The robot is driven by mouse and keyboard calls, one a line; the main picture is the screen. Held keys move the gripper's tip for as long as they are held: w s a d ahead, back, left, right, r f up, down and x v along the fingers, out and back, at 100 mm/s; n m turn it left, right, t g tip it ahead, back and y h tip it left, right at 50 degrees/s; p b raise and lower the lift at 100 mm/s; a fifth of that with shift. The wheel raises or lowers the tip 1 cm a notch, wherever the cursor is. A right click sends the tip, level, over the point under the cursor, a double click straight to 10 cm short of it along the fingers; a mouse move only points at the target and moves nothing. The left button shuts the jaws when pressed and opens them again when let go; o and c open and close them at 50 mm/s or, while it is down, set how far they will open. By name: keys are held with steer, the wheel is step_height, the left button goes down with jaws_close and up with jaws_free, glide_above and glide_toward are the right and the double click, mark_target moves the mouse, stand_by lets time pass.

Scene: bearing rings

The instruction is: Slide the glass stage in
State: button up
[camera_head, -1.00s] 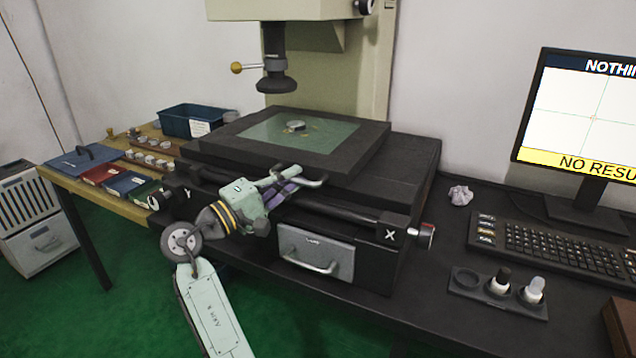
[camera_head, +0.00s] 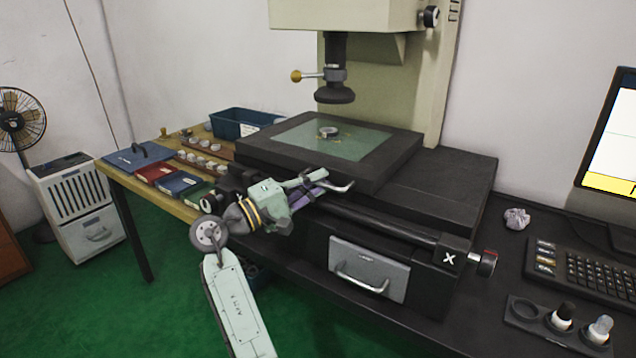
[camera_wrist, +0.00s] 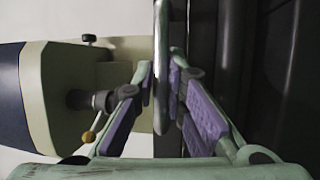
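The glass stage (camera_head: 285,150) is a black-framed plate with a greenish glass window on top of the measuring machine. A small metal ring (camera_head: 328,132) lies on the glass, below the dark lens (camera_head: 335,92). A curved metal handle (camera_head: 345,187) projects from the stage's front edge. My gripper (camera_head: 318,181) is at this handle, reaching in from the front left. In the wrist view the handle bar (camera_wrist: 161,75) runs upright between my two purple-padded fingers, whose tips close on it from both sides. The stage's far-left underside is hidden.
The machine base carries a front rail, an X knob (camera_head: 484,263) at the right, and a grey drawer (camera_head: 369,268). A wooden side table (camera_head: 130,180) with trays, boxes and a blue bin (camera_head: 240,123) stands left. A keyboard (camera_head: 600,280) and bottle holder (camera_head: 540,320) are at right.

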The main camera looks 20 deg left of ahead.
steer(key=shift+o, duration=0.6)
steer(key=shift+s, duration=0.1)
steer(key=v, duration=1.2)
